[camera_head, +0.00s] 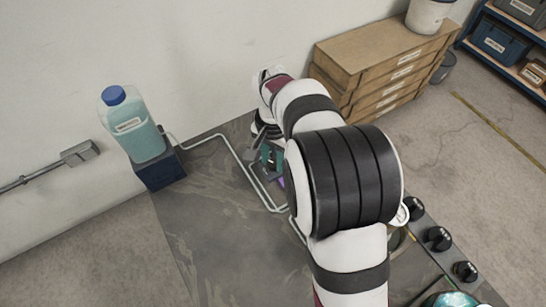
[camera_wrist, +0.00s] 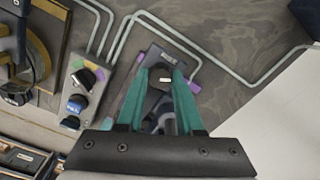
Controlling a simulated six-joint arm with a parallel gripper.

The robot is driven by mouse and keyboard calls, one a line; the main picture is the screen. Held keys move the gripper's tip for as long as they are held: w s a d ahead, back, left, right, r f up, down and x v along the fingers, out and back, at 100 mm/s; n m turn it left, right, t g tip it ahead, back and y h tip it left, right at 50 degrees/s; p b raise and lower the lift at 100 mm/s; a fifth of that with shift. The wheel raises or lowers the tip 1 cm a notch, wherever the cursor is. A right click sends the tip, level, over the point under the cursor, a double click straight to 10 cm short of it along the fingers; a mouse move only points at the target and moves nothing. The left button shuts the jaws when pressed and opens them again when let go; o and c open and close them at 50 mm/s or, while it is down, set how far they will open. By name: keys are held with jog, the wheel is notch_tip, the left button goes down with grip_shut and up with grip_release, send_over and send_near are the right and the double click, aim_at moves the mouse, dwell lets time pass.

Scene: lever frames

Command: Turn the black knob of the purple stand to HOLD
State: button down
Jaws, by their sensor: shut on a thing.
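The purple stand (camera_wrist: 182,56) shows in the wrist view as a grey plate with small purple patches at its edges. Its black knob (camera_wrist: 161,79) sits between my fingertips, with a small pale mark on it. My gripper (camera_wrist: 161,72) has teal fingers, one on each side of the knob, and is shut on it. No HOLD label can be read, so I cannot tell which position the knob is at. In the head view my gripper (camera_head: 268,155) is small and partly behind my arm, with a bit of purple (camera_head: 281,183) below it; the knob is hidden there.
In the wrist view, another panel with a black knob (camera_wrist: 83,80) and a blue knob (camera_wrist: 76,104) stands to the left. Grey pipes (camera_wrist: 238,72) run over the board. In the head view, a jug (camera_head: 134,128) stands left, wooden drawers (camera_head: 385,60) behind, and black knobs (camera_head: 438,238) lower right.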

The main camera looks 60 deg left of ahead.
aim_at(273, 163)
jog(key=shift+m, duration=1.1)
jog(key=c, duration=0.8)
grip_release()
jog(key=shift+c, duration=0.2)
notch_tip(273, 163, up, 16)
jog(key=shift+f, duration=0.1)
